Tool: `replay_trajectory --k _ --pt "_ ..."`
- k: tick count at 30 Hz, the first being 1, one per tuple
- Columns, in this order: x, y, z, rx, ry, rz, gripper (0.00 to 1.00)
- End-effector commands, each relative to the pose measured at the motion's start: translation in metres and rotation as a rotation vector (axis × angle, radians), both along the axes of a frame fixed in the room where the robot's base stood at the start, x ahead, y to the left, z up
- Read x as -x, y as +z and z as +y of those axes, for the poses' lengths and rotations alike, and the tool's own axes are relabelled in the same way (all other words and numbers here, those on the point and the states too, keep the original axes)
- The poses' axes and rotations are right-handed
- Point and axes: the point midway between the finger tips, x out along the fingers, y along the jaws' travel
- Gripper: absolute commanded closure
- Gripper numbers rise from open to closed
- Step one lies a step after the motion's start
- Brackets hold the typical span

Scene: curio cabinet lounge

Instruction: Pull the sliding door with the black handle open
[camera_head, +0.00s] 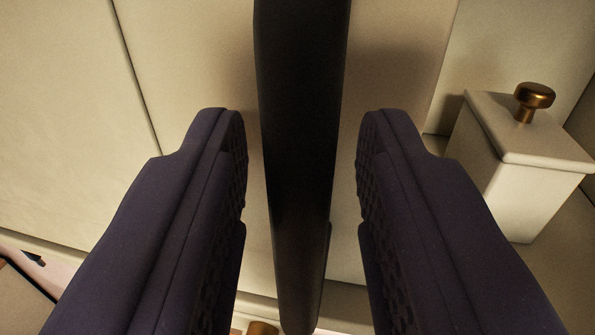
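The black handle (300,150) is a long dark bar that runs from the top edge to near the bottom of the view. It stands in front of a cream sliding door (195,60). My gripper (303,140) is open, with one dark purple finger on each side of the handle. A gap shows between the handle and each finger, so neither finger touches it. The fingers hide the lower parts of the door.
A cream box with a lid (530,135) and a bronze knob (534,97) stands right of my right finger. A dark seam (138,80) runs down the cream front at left. A bronze round thing (262,328) shows partly at the bottom edge.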

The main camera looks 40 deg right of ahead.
Motion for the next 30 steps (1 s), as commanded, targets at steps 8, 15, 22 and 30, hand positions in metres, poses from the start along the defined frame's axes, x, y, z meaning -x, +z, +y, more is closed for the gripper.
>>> replay_trajectory --k 8,15,22,30 --pt "0.004 -0.001 0.004 -0.001 0.001 0.001 0.65" --pt "0.037 -0.003 0.031 -0.003 0.003 0.0 0.65" --pt "0.059 -0.001 0.047 -0.001 0.0 0.0 0.65" --pt "0.061 -0.001 0.048 -0.001 0.0 0.001 0.65"
